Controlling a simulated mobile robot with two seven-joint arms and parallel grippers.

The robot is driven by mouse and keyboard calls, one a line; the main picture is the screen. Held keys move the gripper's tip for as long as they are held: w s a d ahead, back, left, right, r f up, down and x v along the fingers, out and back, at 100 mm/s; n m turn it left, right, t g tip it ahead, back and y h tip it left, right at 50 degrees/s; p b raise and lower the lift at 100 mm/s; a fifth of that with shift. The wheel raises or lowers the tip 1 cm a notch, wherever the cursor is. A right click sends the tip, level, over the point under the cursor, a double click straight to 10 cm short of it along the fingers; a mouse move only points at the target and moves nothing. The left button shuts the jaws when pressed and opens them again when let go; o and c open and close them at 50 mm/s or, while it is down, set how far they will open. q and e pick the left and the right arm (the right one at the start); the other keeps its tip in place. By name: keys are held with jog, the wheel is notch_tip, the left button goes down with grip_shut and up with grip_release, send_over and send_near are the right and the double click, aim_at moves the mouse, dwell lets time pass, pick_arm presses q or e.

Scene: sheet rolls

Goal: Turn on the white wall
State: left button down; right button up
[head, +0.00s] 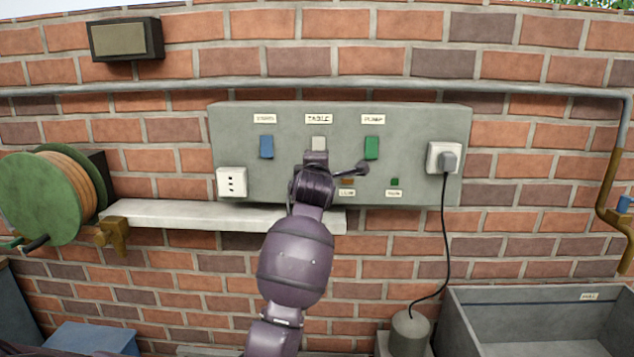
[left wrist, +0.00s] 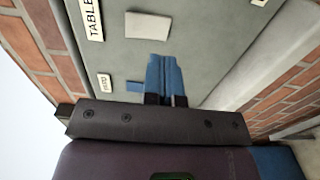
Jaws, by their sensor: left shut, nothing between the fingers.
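The grey wall panel (head: 230,120) carries a white switch (head: 318,144) under the TABLE label (head: 319,119). The white switch shows whole in the left wrist view (left wrist: 147,28). I cannot tell its on or off position. A blue switch (head: 266,147) is to its left and a green switch (head: 371,148) to its right. My left gripper (left wrist: 164,62) has its blue fingers together and empty, near the panel, beside the white switch and blue switch (left wrist: 134,86). In the head view its hand is just below the white switch; the fingertips are hidden. My right gripper is not in view.
A white socket (head: 231,182) and a plugged-in socket (head: 444,157) with a black cable flank the panel. A pale shelf (head: 170,214) runs below it at left. A hose reel (head: 45,197) is far left. A grey sink (head: 530,315) stands lower right.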

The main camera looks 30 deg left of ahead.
pick_arm(q)
jog(key=f+v, duration=0.1)
jog(key=v, duration=0.6)
jog(key=shift+b, duration=0.35)
jog(key=shift+f, duration=0.1)
jog(key=w+d+m+t+h, duration=0.1)
jog(key=d+m+t+h, duration=0.4)
jog(key=m, duration=0.8)
jog(key=s+d+f+m+g+h, duration=0.1)
jog(key=s+d+f+m, duration=0.3)
jog(key=f, duration=0.5)
jog(key=s+d+f+m+g+h, duration=0.1)
jog(key=d+f+m+h, duration=0.1)
jog(key=f+m, duration=0.55)
jog(key=s+f+g+h, duration=0.1)
jog(key=s+f+g, duration=0.5)
jog(key=s+f, duration=2.1)
jog(key=shift+d+f+m+g, duration=0.35)
jog(key=shift+d+f+g, duration=0.1)
jog(key=shift+f, duration=0.15)
